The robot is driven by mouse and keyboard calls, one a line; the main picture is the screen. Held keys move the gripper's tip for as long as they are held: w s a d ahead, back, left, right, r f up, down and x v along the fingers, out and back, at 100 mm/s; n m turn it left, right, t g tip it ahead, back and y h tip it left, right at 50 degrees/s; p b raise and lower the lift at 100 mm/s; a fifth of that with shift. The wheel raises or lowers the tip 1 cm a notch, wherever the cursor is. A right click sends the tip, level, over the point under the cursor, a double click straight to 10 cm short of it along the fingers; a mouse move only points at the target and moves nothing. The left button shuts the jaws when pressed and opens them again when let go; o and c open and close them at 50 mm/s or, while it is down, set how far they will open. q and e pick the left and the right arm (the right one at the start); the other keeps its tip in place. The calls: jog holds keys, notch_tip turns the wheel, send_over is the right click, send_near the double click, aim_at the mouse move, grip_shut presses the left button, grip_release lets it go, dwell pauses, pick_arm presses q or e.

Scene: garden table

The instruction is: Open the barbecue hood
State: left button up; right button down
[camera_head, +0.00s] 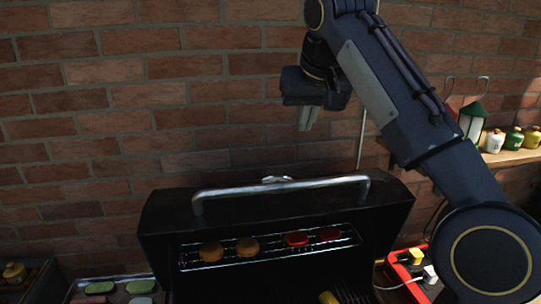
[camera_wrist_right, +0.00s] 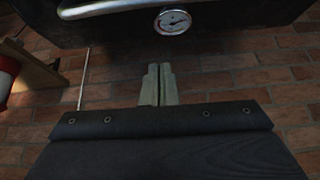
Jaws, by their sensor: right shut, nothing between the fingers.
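The black barbecue hood (camera_head: 160,213) stands raised in the head view, and its dark inside faces me. Its silver bar handle (camera_head: 250,188) runs along the top edge. In the right wrist view the hood (camera_wrist_right: 225,22) fills the top, with part of the handle (camera_wrist_right: 95,8) and a round gauge (camera_wrist_right: 174,21). My right gripper (camera_head: 306,126) is above the handle, pointing down in front of the brick wall, and is apart from the hood. Its two fingers (camera_wrist_right: 160,70) are together and empty. My left gripper is out of view.
A wire rack (camera_head: 270,248) below the hood edge holds buns (camera_head: 247,247) and red slices (camera_head: 297,239). A tray (camera_head: 115,285) with green items is at lower left. A red tray (camera_head: 408,268) and a shelf (camera_head: 515,153) with jars are at right. A brick wall (camera_head: 150,100) stands behind.

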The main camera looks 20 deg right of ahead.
jog(key=w+f+b, duration=0.1)
jog(key=f, duration=0.2)
jog(key=f+b, duration=0.1)
jog(key=f, duration=0.3)
jog(key=w+f, duration=0.1)
jog(key=f, duration=0.2)
jog(key=shift+w+d+f+b, duration=0.3)
jog(key=shift+d+b, duration=0.05)
jog(key=shift+b, duration=0.05)
jog(key=shift+s+a+f, duration=0.1)
jog(key=shift+s+f, duration=0.2)
jog(key=shift+f, duration=0.05)
